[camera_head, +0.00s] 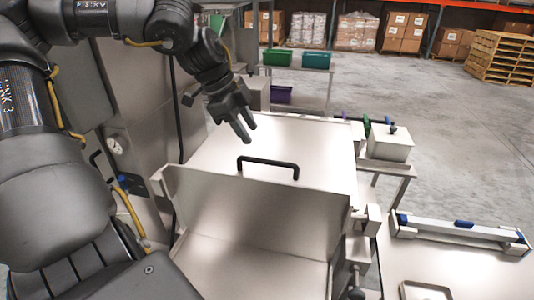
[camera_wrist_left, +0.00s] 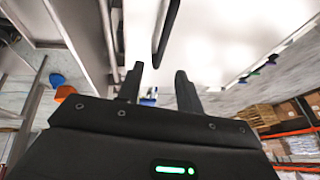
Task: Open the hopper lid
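The hopper lid (camera_head: 300,137) is a pale metal sheet that lies closed, nearly flat, on the machine in the head view. A black bar handle (camera_head: 268,161) stands near its front edge. My left gripper (camera_head: 249,134) is open and empty, above the lid and behind and a little left of the handle, apart from it. In the left wrist view the two fingers (camera_wrist_left: 159,70) are spread with nothing between them, and the black handle (camera_wrist_left: 167,30) shows beyond the fingertips. The handle's distance from the fingers is hard to tell. My right gripper is not in view.
A metal cabinet (camera_head: 130,85) rises at the left. A small white box (camera_head: 390,143) is to the right, and a bench (camera_head: 465,262) is at lower right. Open concrete floor (camera_head: 440,110) lies beyond.

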